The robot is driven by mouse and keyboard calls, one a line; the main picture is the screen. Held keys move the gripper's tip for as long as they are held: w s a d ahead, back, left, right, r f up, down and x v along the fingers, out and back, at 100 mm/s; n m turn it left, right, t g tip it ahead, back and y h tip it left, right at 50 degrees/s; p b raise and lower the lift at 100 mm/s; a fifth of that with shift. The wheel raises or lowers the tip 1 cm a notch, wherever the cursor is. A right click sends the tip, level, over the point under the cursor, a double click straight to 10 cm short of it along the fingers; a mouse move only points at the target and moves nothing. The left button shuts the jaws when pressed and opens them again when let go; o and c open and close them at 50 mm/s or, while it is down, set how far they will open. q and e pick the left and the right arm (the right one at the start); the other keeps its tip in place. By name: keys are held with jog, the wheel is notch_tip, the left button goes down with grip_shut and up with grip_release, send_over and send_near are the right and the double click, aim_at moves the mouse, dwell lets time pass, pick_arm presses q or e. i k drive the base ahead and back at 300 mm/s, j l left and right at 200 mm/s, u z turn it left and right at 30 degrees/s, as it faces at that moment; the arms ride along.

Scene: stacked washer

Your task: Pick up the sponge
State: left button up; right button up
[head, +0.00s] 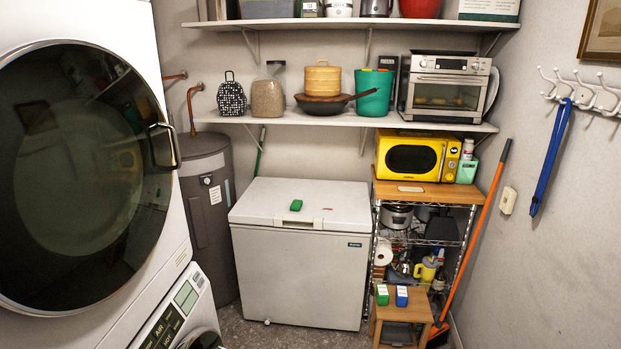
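A green item (382,297) and a blue item (401,298) with pale markings stand side by side on a small wooden stool (388,315); I cannot tell whether either is a sponge. Neither of my grippers is in the head view.
The stacked washer (185,240) fills the left side. A grey tank (208,200) stands behind it. A wire rack with a yellow microwave (412,158) is right of the freezer. An orange-handled broom (482,225) leans there. Most of the freezer lid is clear.

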aim_at(296, 204)
jog(key=i, duration=2.15)
